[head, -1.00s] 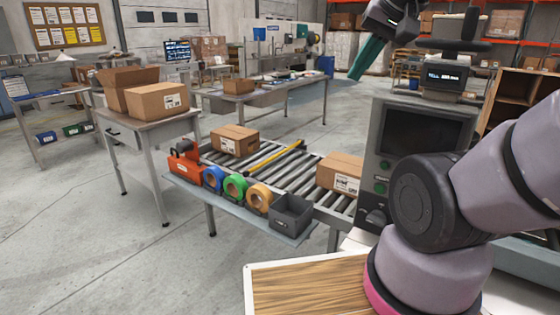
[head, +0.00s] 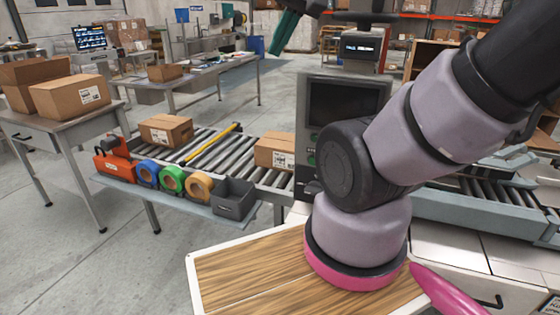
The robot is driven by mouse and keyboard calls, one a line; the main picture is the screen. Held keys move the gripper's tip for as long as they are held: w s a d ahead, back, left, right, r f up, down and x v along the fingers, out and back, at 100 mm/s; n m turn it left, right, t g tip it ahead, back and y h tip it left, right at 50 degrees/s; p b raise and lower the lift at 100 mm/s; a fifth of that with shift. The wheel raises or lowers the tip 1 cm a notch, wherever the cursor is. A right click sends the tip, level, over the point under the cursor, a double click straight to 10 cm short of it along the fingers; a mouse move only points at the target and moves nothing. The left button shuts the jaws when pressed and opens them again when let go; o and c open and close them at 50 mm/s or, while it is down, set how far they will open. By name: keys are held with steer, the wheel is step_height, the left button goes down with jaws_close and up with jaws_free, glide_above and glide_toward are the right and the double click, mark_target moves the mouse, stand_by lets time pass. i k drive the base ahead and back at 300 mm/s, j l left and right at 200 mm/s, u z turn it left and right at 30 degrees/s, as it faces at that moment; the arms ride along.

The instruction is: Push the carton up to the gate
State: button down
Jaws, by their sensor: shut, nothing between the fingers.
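A brown carton (head: 275,151) with a white label sits on the roller conveyor (head: 250,165), right of a yellow bar (head: 212,142) that lies across the rollers and looks like the gate. A gap of bare rollers separates them. A second brown carton (head: 166,131) sits on the rollers left of the bar, a little apart from it. My gripper (head: 284,33) shows at the top edge with teal fingers, shut and empty. It is raised, with no contact with either carton; its upper part is cut off by the frame.
A front shelf (head: 190,207) holds an orange dispenser (head: 115,160), tape rolls (head: 172,180) and a grey bin (head: 233,198). A dark-screened console (head: 345,103) stands right of the nearer carton. Cartons (head: 70,96) stand on a side table. Open floor lies at lower left.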

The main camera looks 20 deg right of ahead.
mark_target(275, 149)
steer(key=i+j+z, duration=0.15)
steer(key=i+j, duration=0.75)
steer(key=i, duration=0.15)
